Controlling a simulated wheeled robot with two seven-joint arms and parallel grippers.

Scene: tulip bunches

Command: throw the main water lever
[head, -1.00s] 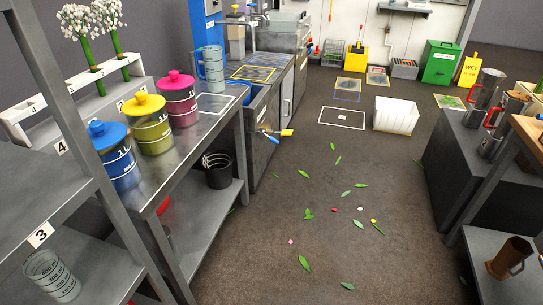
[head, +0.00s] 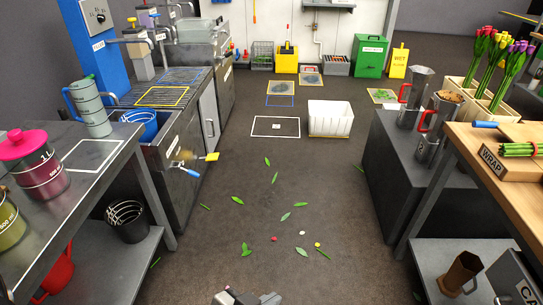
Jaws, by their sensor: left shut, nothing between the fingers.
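A lever with a yellow handle (head: 211,157) sticks out from the front of the grey sink cabinet (head: 180,195) at left centre. A blue-handled lever (head: 190,174) is just below and left of it, on the same metal fitting. I cannot tell which of them is the main water lever. My left gripper (head: 247,298) shows only partly at the bottom edge, shut and empty, well apart from both levers. My right gripper is not in view.
Shelving with lidded canisters (head: 35,165) stands at left. The floor between is open, with scattered leaves. A white crate (head: 330,118) stands farther back.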

